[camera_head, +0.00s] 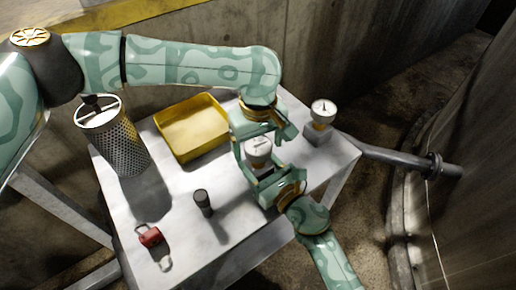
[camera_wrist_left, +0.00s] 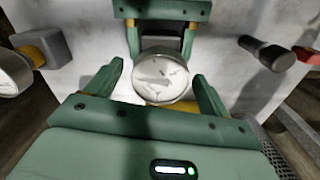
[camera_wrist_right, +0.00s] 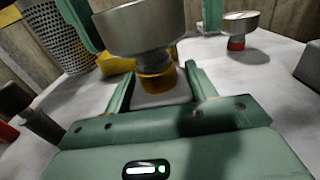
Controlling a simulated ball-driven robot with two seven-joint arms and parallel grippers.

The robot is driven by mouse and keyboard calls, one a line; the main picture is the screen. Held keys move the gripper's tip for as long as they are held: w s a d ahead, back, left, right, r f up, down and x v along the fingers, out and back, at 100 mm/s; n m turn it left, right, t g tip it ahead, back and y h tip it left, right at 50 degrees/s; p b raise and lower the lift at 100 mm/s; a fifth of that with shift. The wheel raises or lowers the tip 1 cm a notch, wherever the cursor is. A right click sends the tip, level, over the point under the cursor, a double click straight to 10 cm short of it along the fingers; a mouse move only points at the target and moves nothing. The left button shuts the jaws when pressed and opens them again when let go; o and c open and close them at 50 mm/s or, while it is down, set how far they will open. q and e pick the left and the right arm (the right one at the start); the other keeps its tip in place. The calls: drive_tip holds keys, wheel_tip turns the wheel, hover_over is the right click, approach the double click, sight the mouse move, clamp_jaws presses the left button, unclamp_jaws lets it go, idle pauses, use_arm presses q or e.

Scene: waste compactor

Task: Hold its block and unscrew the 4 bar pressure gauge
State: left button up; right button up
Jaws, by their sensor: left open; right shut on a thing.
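A round white-faced gauge (camera_head: 258,148) stands between my two grippers; its dial faces up in the left wrist view (camera_wrist_left: 160,78), its marks too blurred to read. My right gripper (camera_head: 266,174) is shut on that block from the front right. My left gripper (camera_head: 262,138) is open, its fingers on either side of the gauge head; contact cannot be told. A second gauge (camera_head: 323,111) stands on a grey block (camera_head: 318,134) to the right.
The table (camera_head: 180,232) also bears a yellow tray (camera_head: 187,157), a perforated metal cylinder (camera_head: 124,150), a small dark cylinder (camera_head: 203,201) and a red padlock (camera_head: 150,235). A grey pipe (camera_head: 395,157) runs right of the table. The front of the table is mostly clear.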

use_arm(q)
drive_tip(key=m, duration=0.8)
drive_tip(key=shift+m, duration=0.4)
drive_tip(key=m, duration=0.7)
drive_tip(key=c, duration=1.1)
drive_tip(key=n, duration=0.4)
drive_tip(key=shift+n, duration=0.4)
drive_tip(key=shift+n, duration=0.4)
drive_tip(key=n, duration=0.4)
drive_tip(key=shift+n, duration=0.4)
